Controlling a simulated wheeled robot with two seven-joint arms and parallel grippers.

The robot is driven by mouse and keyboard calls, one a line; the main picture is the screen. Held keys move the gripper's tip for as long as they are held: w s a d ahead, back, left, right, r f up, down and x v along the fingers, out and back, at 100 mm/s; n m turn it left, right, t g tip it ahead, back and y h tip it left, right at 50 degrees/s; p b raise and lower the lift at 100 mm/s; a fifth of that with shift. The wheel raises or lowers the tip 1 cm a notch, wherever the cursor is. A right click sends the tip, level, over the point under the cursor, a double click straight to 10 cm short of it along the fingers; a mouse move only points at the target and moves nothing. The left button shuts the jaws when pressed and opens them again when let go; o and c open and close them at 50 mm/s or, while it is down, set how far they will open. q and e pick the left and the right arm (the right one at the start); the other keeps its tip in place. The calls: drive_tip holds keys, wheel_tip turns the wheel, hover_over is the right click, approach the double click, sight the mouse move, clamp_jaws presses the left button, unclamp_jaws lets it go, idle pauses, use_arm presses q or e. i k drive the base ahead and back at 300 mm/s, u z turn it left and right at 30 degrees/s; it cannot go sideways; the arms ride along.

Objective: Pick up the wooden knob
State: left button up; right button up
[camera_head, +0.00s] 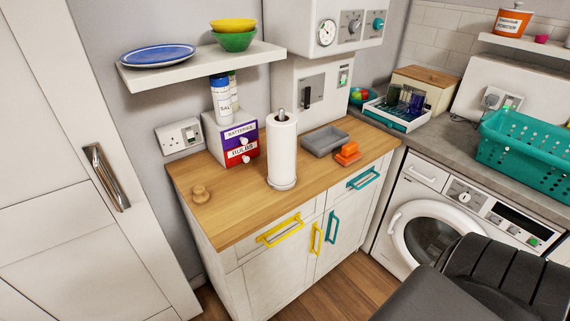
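The wooden knob (200,194) is small, round and light brown. It rests near the left end of the wooden counter top (232,212) of a white cabinet, with bare wood around it. Its colour is close to that of the counter. Neither gripper shows in the head view. Only a dark part of my own body shows at the bottom right, well apart from the knob.
A paper towel roll (283,150) stands right of the knob, and a box with drawers (232,137) stands behind. A grey tray (324,140) and an orange item (347,153) lie further right. A shelf (190,68) overhangs the back. The counter's front left is clear.

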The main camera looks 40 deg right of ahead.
sight(201, 197)
drive_tip(key=k, duration=0.9)
drive_tip(key=z, duration=1.35)
drive_tip(key=i, duration=2.25)
drive_tip(key=u, duration=1.35)
